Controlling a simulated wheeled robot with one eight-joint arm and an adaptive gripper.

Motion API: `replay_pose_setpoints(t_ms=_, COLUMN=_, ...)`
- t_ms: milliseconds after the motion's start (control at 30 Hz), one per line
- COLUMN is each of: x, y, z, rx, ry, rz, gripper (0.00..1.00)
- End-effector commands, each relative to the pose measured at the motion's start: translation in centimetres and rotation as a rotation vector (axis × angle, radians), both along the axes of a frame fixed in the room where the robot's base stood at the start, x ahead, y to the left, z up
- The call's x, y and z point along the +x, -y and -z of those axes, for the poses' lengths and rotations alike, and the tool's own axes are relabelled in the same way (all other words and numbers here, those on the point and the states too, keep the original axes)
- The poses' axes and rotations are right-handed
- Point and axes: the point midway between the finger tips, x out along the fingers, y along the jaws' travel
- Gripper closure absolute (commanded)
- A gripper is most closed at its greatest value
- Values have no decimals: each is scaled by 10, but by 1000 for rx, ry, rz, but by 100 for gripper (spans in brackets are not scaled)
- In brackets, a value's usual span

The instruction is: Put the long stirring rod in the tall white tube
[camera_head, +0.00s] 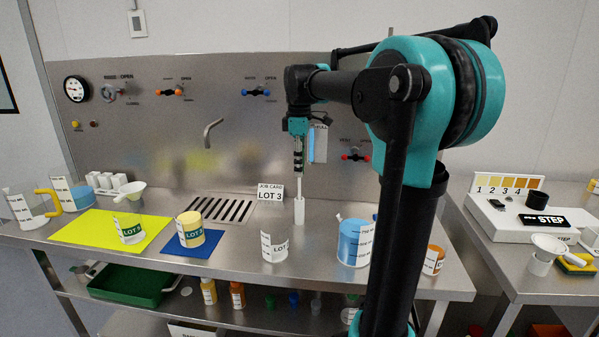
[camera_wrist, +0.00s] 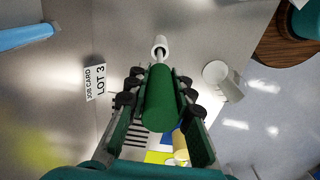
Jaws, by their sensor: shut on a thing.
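My gripper (camera_head: 298,158) points down over the steel bench in the head view. In the wrist view, its fingers (camera_wrist: 160,84) are shut on the thick green handle (camera_wrist: 160,105) of the stirring rod. The rod's thin pale shaft (camera_head: 299,186) hangs upright below the gripper. The tall white tube (camera_head: 299,211) stands upright directly under it, and it also shows in the wrist view (camera_wrist: 159,42). The shaft's lower end meets the tube's mouth and appears to be inside it; how deep it reaches is hidden.
A LOT 3 job card (camera_head: 270,193) stands just behind the tube. A clear beaker (camera_head: 275,246) is in front of it, and a blue-filled beaker (camera_head: 354,243) is at front right. A blue mat (camera_head: 207,247) with a yellow-filled beaker (camera_head: 190,230) lies to the left.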

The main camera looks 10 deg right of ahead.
Motion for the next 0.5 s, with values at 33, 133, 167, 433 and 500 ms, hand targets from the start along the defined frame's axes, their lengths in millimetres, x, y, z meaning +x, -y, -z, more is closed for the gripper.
replay_pose_setpoints(t_ms=33, x=0, y=0, z=8, rx=0, ry=0, rz=0, gripper=100)
replay_pose_setpoints(t_ms=133, x=0, y=0, z=18, rx=0, ry=0, rz=0, gripper=100)
replay_pose_setpoints(t_ms=167, x=0, y=0, z=19, rx=0, ry=0, rz=0, gripper=100)
replay_pose_setpoints(t_ms=433, x=0, y=0, z=20, rx=0, ry=0, rz=0, gripper=100)
replay_pose_setpoints(t_ms=500, x=0, y=0, z=21, rx=0, ry=0, rz=0, gripper=77)
